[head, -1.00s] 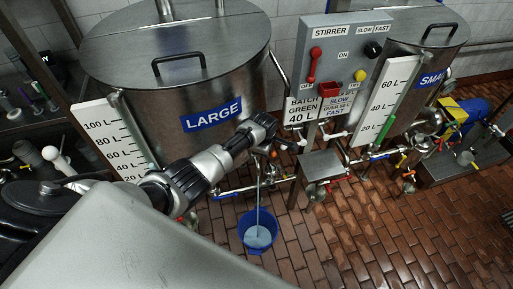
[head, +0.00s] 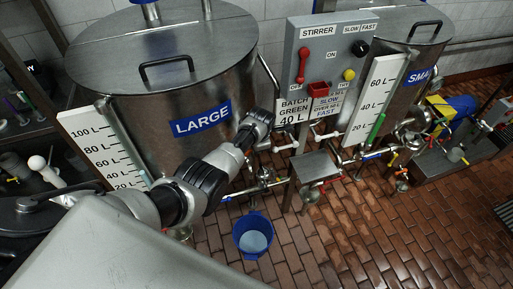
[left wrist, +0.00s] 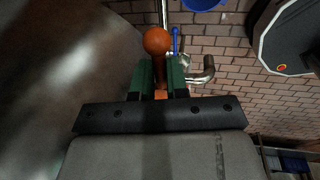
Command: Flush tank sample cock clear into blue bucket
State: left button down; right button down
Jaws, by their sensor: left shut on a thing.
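The blue bucket (head: 241,240) stands upright on the tiled floor below the large tank (head: 150,110), with pale liquid inside. No stream shows falling into it now. Part of the bucket's blue wall also shows at the top of the left wrist view (left wrist: 203,4). My left gripper (left wrist: 163,78) has its green fingers shut on an orange ball-ended handle (left wrist: 157,42). In the head view my left arm reaches across the tank's front, and its fingers and the sample cock are hard to make out. My right gripper is not in view.
A stirrer control box (head: 330,62) stands between the large tank and the small tank (head: 405,40). Pipes and valves (head: 265,178) run low along the tanks. A blue pump (head: 450,110) sits far right. Brick floor in front of the bucket is clear.

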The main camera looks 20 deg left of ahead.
pick_arm(q)
jog(key=shift+d, duration=0.3)
jog(key=c, duration=1.4)
grip_release()
jog(key=shift+w, duration=0.1)
jog(key=shift+o, duration=1.3)
jog(key=shift+w+d, duration=0.1)
jog(key=shift+w, duration=0.1)
jog(key=shift+r, duration=0.5)
jog(key=r, duration=0.3)
jog(key=s+d+r, duration=0.1)
jog(key=r, duration=0.2)
jog(key=r+p, duration=0.1)
jog(key=r, duration=0.2)
jog(key=shift+s+d+r, duration=0.25)
